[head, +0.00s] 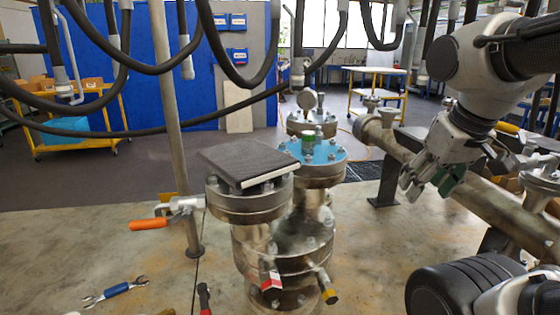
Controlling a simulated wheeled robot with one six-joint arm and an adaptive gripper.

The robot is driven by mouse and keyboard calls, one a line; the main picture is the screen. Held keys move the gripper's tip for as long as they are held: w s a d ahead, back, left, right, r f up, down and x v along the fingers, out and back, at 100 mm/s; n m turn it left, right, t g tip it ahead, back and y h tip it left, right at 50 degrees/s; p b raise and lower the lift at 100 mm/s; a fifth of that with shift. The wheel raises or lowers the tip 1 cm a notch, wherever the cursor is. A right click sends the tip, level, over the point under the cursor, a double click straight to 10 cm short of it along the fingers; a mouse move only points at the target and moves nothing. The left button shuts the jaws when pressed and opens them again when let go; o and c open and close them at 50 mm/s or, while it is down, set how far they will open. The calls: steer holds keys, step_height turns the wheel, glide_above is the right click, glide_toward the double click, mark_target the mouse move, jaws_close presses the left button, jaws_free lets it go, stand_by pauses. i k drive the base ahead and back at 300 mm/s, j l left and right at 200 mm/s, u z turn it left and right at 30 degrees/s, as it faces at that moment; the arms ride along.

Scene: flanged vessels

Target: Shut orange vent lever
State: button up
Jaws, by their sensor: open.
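The orange vent lever (148,223) sticks out to the left, nearly level, from a small metal valve (183,205) on the left side of the flanged vessel (250,206). My gripper (428,188) hangs at the right, in front of a long horizontal pipe. Its fingers are apart, with a green pad showing on one, and nothing is between them. It is well away from the lever, with the vessel between them in the picture.
A dark square plate (248,160) lies on the vessel's top flange. A blue-topped flange (318,153) stands behind it. An upright pole (173,110) rises close behind the lever. Black hoses hang across the top. A blue-handled wrench (115,290) lies on the floor.

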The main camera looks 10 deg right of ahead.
mark_target(159, 222)
steer(key=k+l+u, duration=0.15)
steer(key=u, duration=0.25)
steer(key=k+l+u, duration=0.2)
steer(key=u, duration=0.2)
steer(key=k+l+u, duration=0.1)
steer(key=k+u, duration=0.15)
steer(key=u, duration=0.15)
